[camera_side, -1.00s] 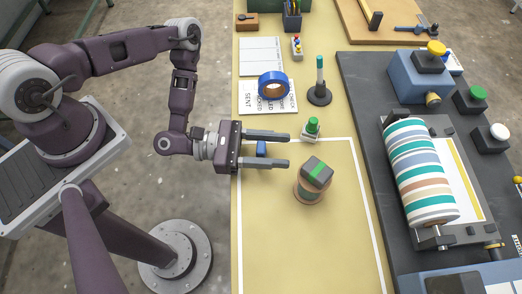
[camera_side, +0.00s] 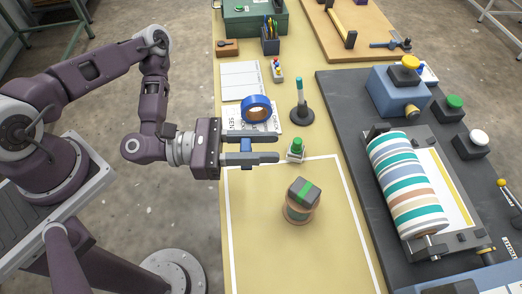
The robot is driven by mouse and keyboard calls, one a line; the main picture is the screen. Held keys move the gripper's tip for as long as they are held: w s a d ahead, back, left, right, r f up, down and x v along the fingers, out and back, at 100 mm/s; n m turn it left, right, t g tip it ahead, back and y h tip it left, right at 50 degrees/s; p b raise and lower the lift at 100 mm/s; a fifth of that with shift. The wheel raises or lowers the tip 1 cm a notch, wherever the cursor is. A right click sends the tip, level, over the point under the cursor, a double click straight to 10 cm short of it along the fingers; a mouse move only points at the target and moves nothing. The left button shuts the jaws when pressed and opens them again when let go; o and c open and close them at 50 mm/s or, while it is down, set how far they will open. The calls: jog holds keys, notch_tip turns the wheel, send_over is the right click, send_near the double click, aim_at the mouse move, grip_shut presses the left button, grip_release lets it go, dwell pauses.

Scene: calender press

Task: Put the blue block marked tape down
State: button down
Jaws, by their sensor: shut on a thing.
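My gripper (camera_side: 252,147) reaches in from the left over the table's left part, its two long grey fingers pointing right. It is shut on a small blue block (camera_side: 246,146), which shows between the fingers. No marking on the block can be read from here. Whether the block touches the table is hard to tell. A blue tape roll (camera_side: 246,108) with a brown core lies just beyond the gripper on a white printed card (camera_side: 232,117). A small stand with a green knob (camera_side: 296,146) is just right of the fingertips.
A grey block with a green band (camera_side: 304,189) sits on a round brown piece (camera_side: 298,214) inside a white outline on the tan table (camera_side: 260,260). A black-based post (camera_side: 302,114) stands behind. The press with its striped roller (camera_side: 405,185) is at right. The outlined area's front is bare.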

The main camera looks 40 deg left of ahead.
jog(key=w+a+r+n+t+y, duration=0.2)
jog(key=w+a+n+t+y, duration=0.25)
jog(key=w+a+y, duration=0.55)
jog(key=w+a+r+n+t+y, duration=0.2)
jog(key=w+a+n+t+y, duration=0.25)
jog(key=a, duration=0.85)
jog(key=w+f+n+g, duration=0.1)
jog(key=w+f+g, duration=0.15)
jog(key=w, duration=1.05)
jog(key=shift+t, duration=0.25)
jog(key=f, duration=0.9)
jog(key=shift+w+a+f, duration=0.25)
jog(key=shift+a+f, duration=0.05)
jog(key=shift+f, duration=0.25)
jog(key=c, duration=1.1)
grip_release()
jog(key=shift+f, duration=0.1)
jog(key=shift+o, duration=0.2)
